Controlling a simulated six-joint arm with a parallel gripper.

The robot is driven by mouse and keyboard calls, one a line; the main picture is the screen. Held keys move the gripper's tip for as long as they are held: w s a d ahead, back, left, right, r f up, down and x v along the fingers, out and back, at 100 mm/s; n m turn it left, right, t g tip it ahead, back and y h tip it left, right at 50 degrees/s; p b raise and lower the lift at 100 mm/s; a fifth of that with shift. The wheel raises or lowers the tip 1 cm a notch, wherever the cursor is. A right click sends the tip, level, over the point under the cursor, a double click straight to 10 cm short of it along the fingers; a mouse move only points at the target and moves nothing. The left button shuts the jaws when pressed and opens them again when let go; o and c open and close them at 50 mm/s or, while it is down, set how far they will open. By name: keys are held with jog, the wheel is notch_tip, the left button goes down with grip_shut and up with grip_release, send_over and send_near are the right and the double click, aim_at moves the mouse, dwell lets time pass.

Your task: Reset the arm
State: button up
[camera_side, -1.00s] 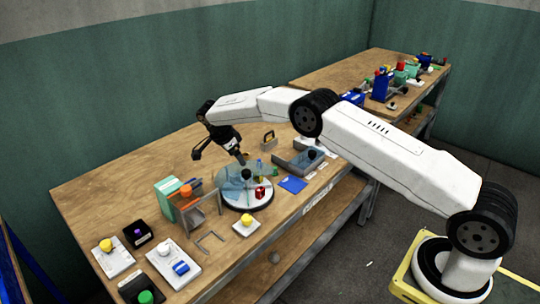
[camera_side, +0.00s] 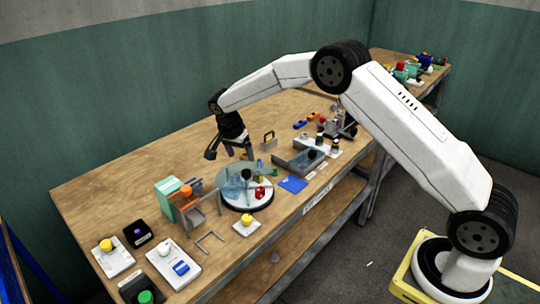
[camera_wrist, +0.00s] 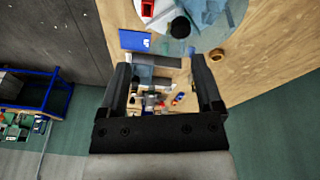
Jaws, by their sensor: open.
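My gripper (camera_side: 231,154) is open and empty in the side view, in the air above the back of the wooden table, behind the round turntable. In the wrist view my gripper (camera_wrist: 163,75) shows two black fingers spread apart with nothing held between them. The fingers point over the table, with a blue card and grey parts beyond them. My arm arches up from its base at the lower right and over the table.
The round turntable (camera_side: 236,198) carries clear panels and a red block. A grey tray (camera_side: 297,166) and blue card (camera_side: 293,184) lie to its right. Button boxes, such as a yellow-topped one (camera_side: 113,258), fill the front left. The table's back left (camera_side: 130,160) is bare.

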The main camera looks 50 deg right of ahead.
jog(key=s+a+r+n+t+y, duration=0.1)
jog(key=s+n, duration=0.6)
jog(key=s, duration=0.8)
jog(key=s+a+r+n+t+y, duration=0.1)
jog(key=s+n, duration=0.6)
jog(key=s, duration=0.7)
jog(key=shift+s+a+r+n+t+y, duration=0.35)
jog(key=shift+a+r+y, duration=0.25)
jog(key=shift+a, duration=0.45)
jog(key=shift+w+r, duration=0.1)
jog(key=shift+r, duration=0.05)
